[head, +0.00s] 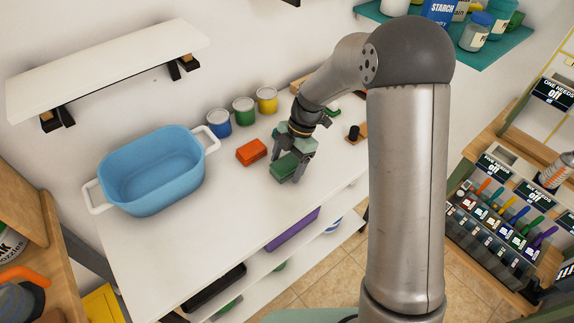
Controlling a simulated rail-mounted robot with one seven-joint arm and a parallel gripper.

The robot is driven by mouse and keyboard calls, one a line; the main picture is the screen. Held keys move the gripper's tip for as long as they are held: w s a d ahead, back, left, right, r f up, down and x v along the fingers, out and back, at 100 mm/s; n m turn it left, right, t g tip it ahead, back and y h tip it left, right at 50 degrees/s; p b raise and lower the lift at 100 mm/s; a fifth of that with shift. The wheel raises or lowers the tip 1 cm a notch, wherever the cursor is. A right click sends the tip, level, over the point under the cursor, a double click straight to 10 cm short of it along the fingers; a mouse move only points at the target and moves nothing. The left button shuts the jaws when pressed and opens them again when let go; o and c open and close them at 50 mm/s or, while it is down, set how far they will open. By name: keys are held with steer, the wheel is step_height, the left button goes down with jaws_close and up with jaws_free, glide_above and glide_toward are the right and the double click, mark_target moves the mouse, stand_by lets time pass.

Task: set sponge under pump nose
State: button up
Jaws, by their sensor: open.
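A green block, sponge-like (284,166), is at my gripper (288,169) on the right part of the white counter. My gripper points down with its fingers open, one on either side of the green block. I cannot tell whether the fingers touch it or whether it rests on the counter. An orange-red block, also sponge-like (251,152), lies on the counter to the left of my gripper, apart from it. I cannot make out a pump nose for certain. A small black knob-like thing (354,132) stands on a wooden piece to the right of my gripper.
A blue tub (152,172) with white handles stands at the left of the white counter (215,215). Blue, green and yellow cans (244,112) line the wall behind the blocks. A white shelf (110,68) hangs above. The counter front between tub and gripper is clear.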

steer(key=shift+c, duration=0.3)
steer(key=c, duration=1.1)
